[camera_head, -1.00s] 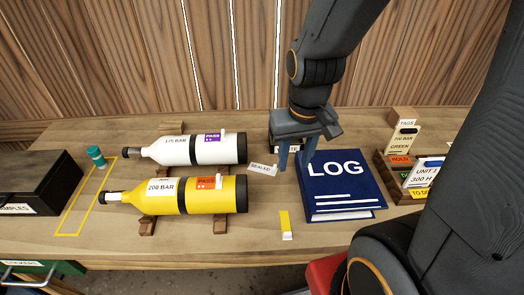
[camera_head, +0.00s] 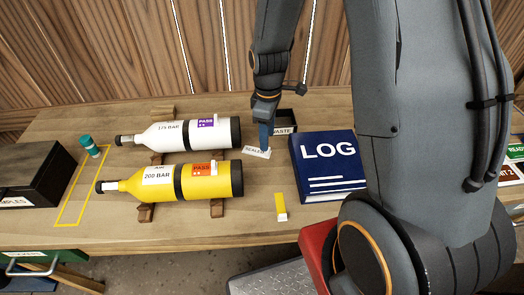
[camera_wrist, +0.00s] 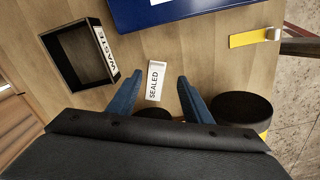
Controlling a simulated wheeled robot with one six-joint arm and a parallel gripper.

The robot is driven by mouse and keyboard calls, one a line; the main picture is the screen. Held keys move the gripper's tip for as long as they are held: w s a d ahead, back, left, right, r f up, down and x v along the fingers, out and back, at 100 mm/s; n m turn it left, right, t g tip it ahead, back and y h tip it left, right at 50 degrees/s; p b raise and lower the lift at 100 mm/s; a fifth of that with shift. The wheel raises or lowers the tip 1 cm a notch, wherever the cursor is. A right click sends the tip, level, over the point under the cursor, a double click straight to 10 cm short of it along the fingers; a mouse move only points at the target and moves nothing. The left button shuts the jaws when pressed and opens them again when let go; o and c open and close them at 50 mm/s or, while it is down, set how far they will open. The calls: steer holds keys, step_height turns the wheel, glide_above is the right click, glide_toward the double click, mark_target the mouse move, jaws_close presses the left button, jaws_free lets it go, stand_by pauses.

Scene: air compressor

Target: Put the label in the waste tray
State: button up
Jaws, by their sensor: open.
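The small white label (camera_head: 255,153), printed SEALED, lies on the wooden bench between the cylinders and the blue LOG book. In the wrist view the label (camera_wrist: 155,82) lies between my two blue fingers. My gripper (camera_head: 266,142) is open, pointing down over the label and partly covering it in the head view. In the wrist view my gripper (camera_wrist: 160,77) has a finger on each side of the label, with gaps. Whether the fingertips touch the bench is unclear. The black open-topped waste tray (camera_head: 284,130) stands behind the label. In the wrist view the tray (camera_wrist: 104,44) looks empty.
The white cylinder (camera_head: 180,138) and yellow cylinder (camera_head: 157,185) lie on wooden cradles to the left. The LOG book (camera_head: 325,165) is close on the right. A yellow tag (camera_head: 280,205) lies near the bench's front edge. Bare bench surrounds the label.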

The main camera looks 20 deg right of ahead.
mark_target(257, 150)
steer(key=shift+w+d+f+p, duration=0.1)
steer(key=shift+f+p, duration=0.55)
steer(key=shift+f, duration=0.95)
steer(key=shift+w+f+p, duration=0.1)
steer(key=shift+f+p, duration=0.5)
steer(key=shift+f, duration=1)
steer(key=c, duration=1.1)
